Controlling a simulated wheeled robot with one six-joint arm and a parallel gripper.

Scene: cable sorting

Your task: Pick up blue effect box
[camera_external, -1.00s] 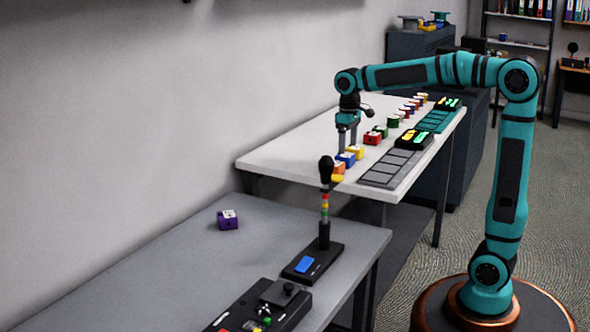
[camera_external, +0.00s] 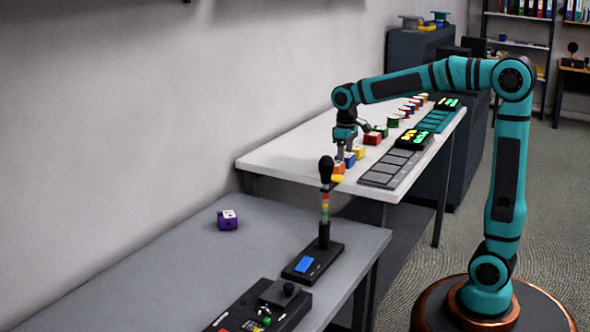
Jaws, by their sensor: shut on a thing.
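The blue effect box (camera_external: 350,160) is a small cube with a pale top on the white table, in a row of coloured boxes. My gripper (camera_external: 345,154) is down over it, shut on it with the fingers at its sides. The box is small and partly hidden by the fingers, and I cannot tell whether it has left the table top.
An orange box (camera_external: 338,168) sits close in front and a yellow box (camera_external: 360,152) close behind. A red box (camera_external: 372,139) and a grey slotted tray (camera_external: 385,174) are nearby. A dark upright microphone-like stand (camera_external: 325,215) rises in the foreground. A purple box (camera_external: 227,220) lies on the grey table.

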